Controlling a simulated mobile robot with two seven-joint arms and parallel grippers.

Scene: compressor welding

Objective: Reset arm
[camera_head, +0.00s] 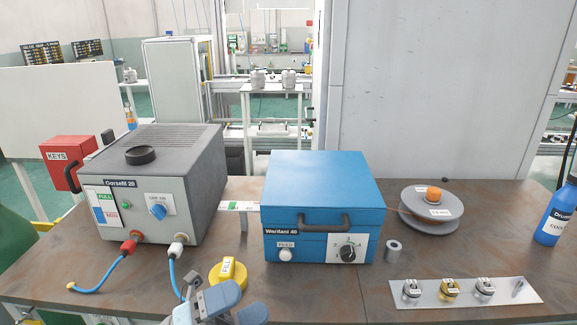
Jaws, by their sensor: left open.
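My left gripper (214,300) shows at the bottom edge, left of the middle, in blue-grey parts. It is open, and I see nothing held in it. A yellow round piece with a label (231,270) lies on the table just behind it, partly covered by it. I cannot tell whether the two touch. My right gripper is not in view.
On the brown table (310,290) stand a grey machine (190,185) with blue hoses (103,275), a blue box (322,180), a wire spool (445,215) and a small grey cylinder (393,251). A metal plate (430,297) holds several small parts. A blue bottle (556,215) stands at right.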

